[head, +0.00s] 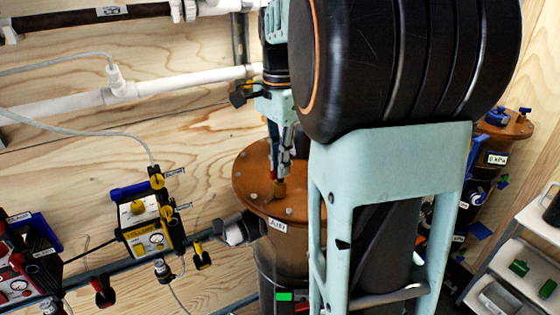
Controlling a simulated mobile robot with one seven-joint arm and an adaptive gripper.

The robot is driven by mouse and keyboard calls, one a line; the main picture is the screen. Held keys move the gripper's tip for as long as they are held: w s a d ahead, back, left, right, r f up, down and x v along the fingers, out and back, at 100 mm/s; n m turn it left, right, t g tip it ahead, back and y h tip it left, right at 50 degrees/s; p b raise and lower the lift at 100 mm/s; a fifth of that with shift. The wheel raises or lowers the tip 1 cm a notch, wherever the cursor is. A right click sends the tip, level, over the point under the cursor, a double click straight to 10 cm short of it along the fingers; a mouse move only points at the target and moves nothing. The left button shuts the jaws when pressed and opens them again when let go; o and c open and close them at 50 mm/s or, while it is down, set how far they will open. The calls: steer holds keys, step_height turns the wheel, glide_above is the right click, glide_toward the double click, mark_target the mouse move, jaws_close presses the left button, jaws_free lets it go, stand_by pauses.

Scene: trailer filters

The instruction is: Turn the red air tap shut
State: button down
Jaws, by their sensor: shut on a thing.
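My gripper (279,158) points down over the brown round lid (252,200) of a filter vessel, left of the picture's middle. It is shut on the red air tap (273,172), of which only a narrow red strip shows beside the fingers. A brass fitting (279,187) stands on the lid just below the fingertips. The fingers hide most of the tap, so I cannot tell its angle. A white label (278,224) is on the vessel's front edge.
My arm covers the middle right of the view and hides the vessel's right side. A yellow-and-black device (148,228) with yellow taps is on the left. White pipes (150,90) run along the wooden wall. Another brown-lidded vessel (512,124) and shelves (510,270) stand at right.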

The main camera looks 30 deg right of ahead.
steer(key=shift+m, duration=0.3)
stand_by(0.4)
steer(key=c, duration=2)
jaws_free()
steer(key=shift+c, duration=0.2)
step_height(320, 180, up, 12)
